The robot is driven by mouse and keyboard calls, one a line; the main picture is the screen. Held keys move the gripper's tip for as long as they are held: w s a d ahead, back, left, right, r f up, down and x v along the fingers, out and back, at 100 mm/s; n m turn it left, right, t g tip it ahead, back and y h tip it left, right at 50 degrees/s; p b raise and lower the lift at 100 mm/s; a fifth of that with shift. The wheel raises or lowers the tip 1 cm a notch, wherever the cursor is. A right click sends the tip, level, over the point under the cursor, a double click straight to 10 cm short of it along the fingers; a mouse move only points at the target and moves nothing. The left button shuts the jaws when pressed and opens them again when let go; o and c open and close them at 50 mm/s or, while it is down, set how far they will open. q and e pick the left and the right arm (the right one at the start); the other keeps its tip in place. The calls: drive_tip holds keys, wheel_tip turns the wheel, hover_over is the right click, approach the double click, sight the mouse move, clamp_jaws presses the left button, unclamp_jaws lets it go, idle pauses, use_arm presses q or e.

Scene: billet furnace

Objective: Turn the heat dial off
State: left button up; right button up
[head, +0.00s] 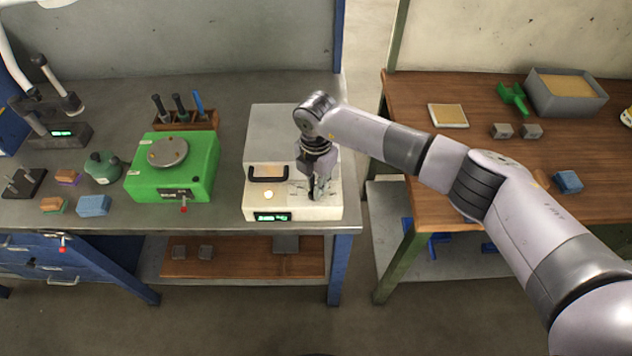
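The furnace (262,132) is a pale box near the right end of the grey bench. Its top has a dark handle (268,178) around a small orange-lit window, and a round yellowish light (268,195) sits below that. A green lit display (272,217) is on its front edge. My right gripper (316,192) points down over the right part of the furnace's front. It covers the place under it, so no heat dial shows clearly, and whether the fingers are open or touching anything is too small to tell. My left gripper is not in view.
A green machine with a round plate (188,165) stands left of the furnace, with a tool rack (186,120) behind it. Blue and brown blocks lie farther left. A wooden table (450,170) on the right holds a grey bin (566,95); a gap separates it from the bench.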

clamp_jaws()
drive_tip(key=shift+w+f+n+b, duration=0.1)
drive_tip(key=shift+f+n+b, duration=0.1)
drive_tip(key=shift+n+b, duration=0.6)
drive_tip(key=n+b, duration=0.4)
drive_tip(key=b, duration=0.2)
drive_tip(key=a+n+b, duration=0.1)
drive_tip(key=n+b, duration=0.4)
drive_tip(key=b, duration=0.1)
drive_tip(key=n+b, duration=0.4)
drive_tip(key=b, duration=0.2)
drive_tip(key=shift+a+n, duration=0.15)
drive_tip(key=shift+n, duration=0.25)
drive_tip(key=n+b, duration=0.3)
drive_tip(key=n, duration=0.1)
drive_tip(key=shift+a+r, duration=0.1)
drive_tip(key=shift+a, duration=0.05)
drive_tip(key=shift+s+r+n+b, duration=0.15)
drive_tip(key=shift+n+b, duration=0.35)
drive_tip(key=shift+n, duration=0.6)
drive_tip(key=shift+s+f+n+b, duration=0.15)
drive_tip(key=shift+n+b, duration=0.3)
drive_tip(key=shift+n, duration=0.65)
drive_tip(key=shift+r, duration=0.15)
